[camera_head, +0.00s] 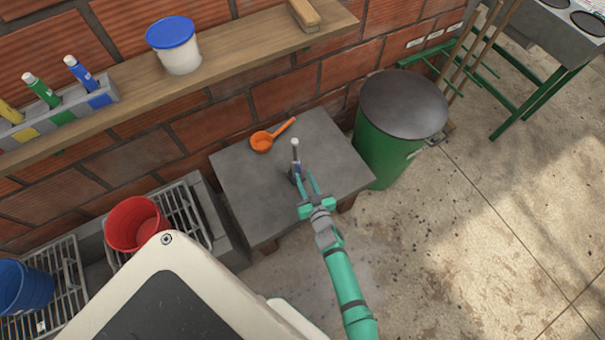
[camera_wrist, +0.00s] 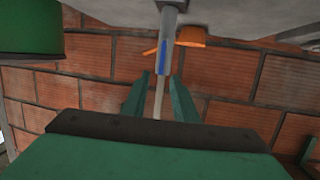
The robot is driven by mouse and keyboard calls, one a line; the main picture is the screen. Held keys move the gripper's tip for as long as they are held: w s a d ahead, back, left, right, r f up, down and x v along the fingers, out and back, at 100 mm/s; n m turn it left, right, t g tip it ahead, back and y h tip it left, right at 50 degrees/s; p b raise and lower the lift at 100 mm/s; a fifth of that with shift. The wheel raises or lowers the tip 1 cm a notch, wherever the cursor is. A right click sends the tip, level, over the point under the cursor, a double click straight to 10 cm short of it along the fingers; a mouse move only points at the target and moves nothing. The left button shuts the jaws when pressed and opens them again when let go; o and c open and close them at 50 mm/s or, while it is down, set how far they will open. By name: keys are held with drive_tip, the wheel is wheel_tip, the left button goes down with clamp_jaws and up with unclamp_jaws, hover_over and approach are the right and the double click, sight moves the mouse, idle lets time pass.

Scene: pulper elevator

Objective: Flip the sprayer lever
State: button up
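The sprayer lever is a thin upright rod with a pale round knob (camera_head: 295,143) and a blue-marked part, standing on the grey table (camera_head: 240,190). In the wrist view the blue-marked part (camera_wrist: 162,57) hangs from a grey mount (camera_wrist: 172,12) at the top of the picture, with the thin rod (camera_wrist: 158,98) below it. My gripper (camera_head: 304,175) is at the lever, over the table. In the wrist view my gripper (camera_wrist: 160,76) is open, with one finger on each side of the rod in the picture. Gaps show on both sides; I cannot tell the exact depth.
An orange ladle (camera_head: 262,141) lies on the table behind the lever. A green bin (camera_head: 382,150) with a dark lid stands right of the table. A red bucket (camera_head: 135,224) is on a rack at left. A wooden shelf (camera_head: 235,50) and brick wall are behind.

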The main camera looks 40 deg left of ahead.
drive_tip(key=v, duration=0.7)
idle(0.5)
drive_tip(key=s+d+r+m+t+h, duration=0.1)
drive_tip(key=s+d+r+h, duration=0.15)
drive_tip(key=d, duration=0.45)
drive_tip(key=s+d+r+m+t+h, duration=0.1)
drive_tip(key=s+d+r+t, duration=0.2)
drive_tip(key=d, duration=0.4)
drive_tip(key=s+d+r+m+h, duration=0.1)
drive_tip(key=s+d+r, duration=0.1)
drive_tip(key=s+d, duration=0.4)
drive_tip(key=s+d+r+m+t+h, duration=0.2)
drive_tip(key=s+r+m+h, duration=0.6)
drive_tip(key=r, duration=0.8)
drive_tip(key=s+d, duration=0.1)
drive_tip(key=s, duration=0.2)
drive_tip(key=shift+d+t, duration=0.35)
drive_tip(key=shift+t, duration=0.05)
